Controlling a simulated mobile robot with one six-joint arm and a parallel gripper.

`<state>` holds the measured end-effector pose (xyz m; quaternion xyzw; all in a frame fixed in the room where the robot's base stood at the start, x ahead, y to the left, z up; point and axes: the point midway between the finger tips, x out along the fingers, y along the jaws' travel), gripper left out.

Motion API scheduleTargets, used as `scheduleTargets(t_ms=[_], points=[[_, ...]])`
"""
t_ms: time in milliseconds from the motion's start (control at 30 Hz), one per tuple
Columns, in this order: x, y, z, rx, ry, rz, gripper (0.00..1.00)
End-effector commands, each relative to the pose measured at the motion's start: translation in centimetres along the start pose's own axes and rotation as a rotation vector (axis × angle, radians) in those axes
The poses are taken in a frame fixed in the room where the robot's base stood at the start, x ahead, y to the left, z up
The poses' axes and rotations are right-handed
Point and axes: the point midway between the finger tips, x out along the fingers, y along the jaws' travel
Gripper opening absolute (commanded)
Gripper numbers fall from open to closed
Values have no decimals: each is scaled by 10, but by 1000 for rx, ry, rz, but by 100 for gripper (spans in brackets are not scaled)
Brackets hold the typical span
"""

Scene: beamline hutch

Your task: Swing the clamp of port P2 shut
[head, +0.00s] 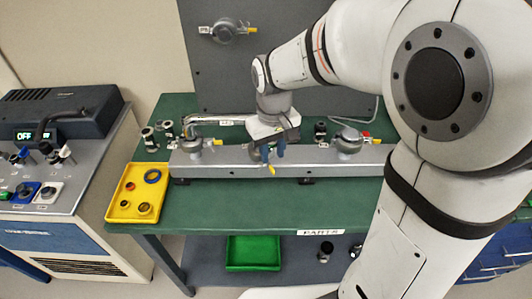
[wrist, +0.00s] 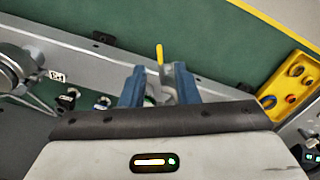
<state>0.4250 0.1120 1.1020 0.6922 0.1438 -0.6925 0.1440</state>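A grey rail (head: 290,170) lies along the green bench and carries the ports. The middle port, which I take to be P2 by its place, is mostly hidden behind my gripper (head: 272,155). Its yellow-tipped clamp lever (head: 271,169) shows just below the fingers; in the wrist view the lever (wrist: 160,54) stands between and just beyond them. My gripper's blue fingers (wrist: 159,88) are apart, with a silvery clamp part (wrist: 167,88) between them. I cannot tell whether they touch it, nor how far the clamp is open.
Side ports stand at left (head: 193,143) and right (head: 347,140) on the rail. A yellow tray (head: 123,212) with rings is at the bench's left end. Small fittings (head: 150,138) stand behind the rail. A grey panel (head: 215,70) rises behind. The bench front is clear.

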Motion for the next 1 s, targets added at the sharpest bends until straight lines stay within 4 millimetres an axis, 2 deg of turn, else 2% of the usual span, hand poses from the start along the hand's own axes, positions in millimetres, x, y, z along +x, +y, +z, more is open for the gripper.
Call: scheduleTargets(t_ms=[100, 300, 667, 1000], points=[[20, 0, 1, 1, -5, -1, 28], [43, 0, 0, 1, -2, 0, 28], [49, 0, 0, 1, 1, 0, 27], [49, 0, 0, 1, 1, 0, 0]])
